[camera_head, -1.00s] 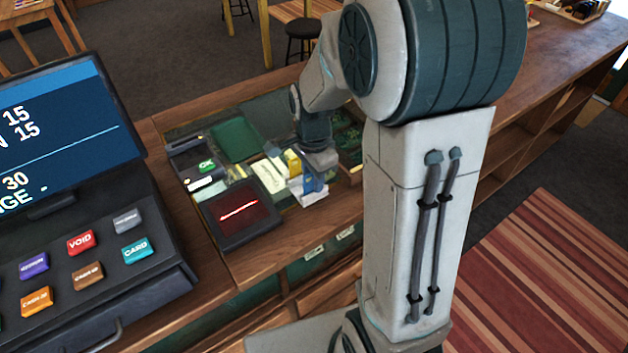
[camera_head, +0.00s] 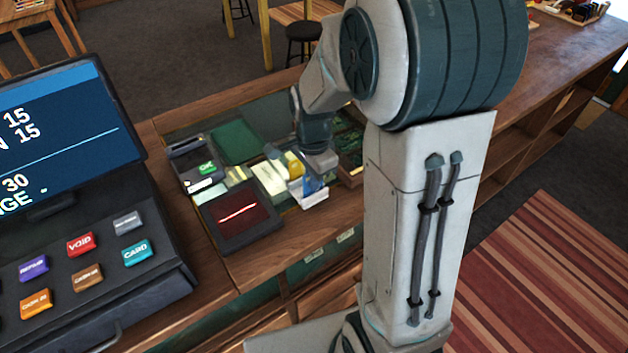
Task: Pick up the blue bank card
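A small blue piece (camera_head: 311,187), which may be the blue bank card, shows upright in or behind a pale holder (camera_head: 313,199) on the counter's inset top. Its details are too small to read. My gripper (camera_head: 318,165) is low over the counter, right above the blue piece. My arm hides part of the area. Its fingertips are not clear, so I cannot tell whether they touch the blue piece or are open.
A dark pad with a red line (camera_head: 238,214) and a card terminal (camera_head: 197,166) lie to the left. A round yellow thing (camera_head: 296,170) and pale slips (camera_head: 270,177) sit close by the gripper. The cash register (camera_head: 75,215) stands at the left. A green mat (camera_head: 236,141) lies behind.

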